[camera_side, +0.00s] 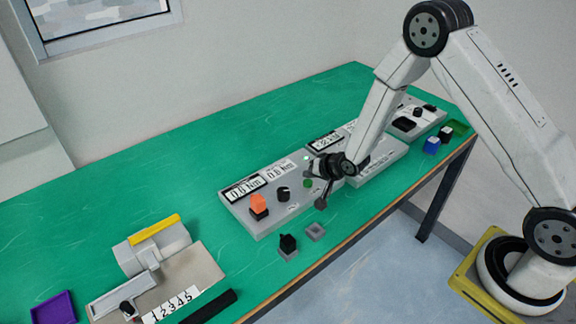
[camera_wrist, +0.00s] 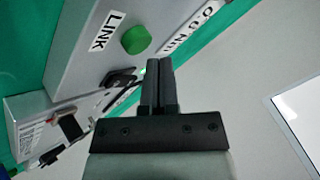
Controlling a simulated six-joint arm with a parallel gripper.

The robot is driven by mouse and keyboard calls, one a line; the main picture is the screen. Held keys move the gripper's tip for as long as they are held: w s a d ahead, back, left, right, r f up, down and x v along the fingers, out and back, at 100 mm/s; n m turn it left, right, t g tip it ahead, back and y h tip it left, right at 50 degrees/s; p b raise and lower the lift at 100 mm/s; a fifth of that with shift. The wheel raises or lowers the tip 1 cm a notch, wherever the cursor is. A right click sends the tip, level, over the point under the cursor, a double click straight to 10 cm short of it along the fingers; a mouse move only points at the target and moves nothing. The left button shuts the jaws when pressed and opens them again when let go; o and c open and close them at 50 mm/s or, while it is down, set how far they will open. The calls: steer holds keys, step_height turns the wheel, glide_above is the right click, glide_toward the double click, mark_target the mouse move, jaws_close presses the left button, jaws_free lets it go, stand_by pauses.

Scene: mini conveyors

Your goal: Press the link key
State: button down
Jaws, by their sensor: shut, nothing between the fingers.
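The link key appears to be the round green button (camera_wrist: 135,40) next to a white LINK label (camera_wrist: 106,32) on a grey panel in the wrist view. In the side view the green button (camera_side: 307,183) shows on the front grey panel, just left of my gripper (camera_side: 321,203). My gripper (camera_wrist: 159,64) is shut and empty, its two dark fingers together. In the wrist view the fingertips lie just below and right of the button, with a visible gap. I cannot tell their height above the panel.
A second grey unit (camera_side: 385,160) lies to the right.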

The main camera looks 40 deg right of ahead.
mark_target(310, 184)
steer(key=shift+f, duration=0.85)
stand_by(1.8)
steer(key=shift+r, duration=0.8)
steer(key=shift+r, duration=0.15)
steer(key=shift+r, duration=2.35)
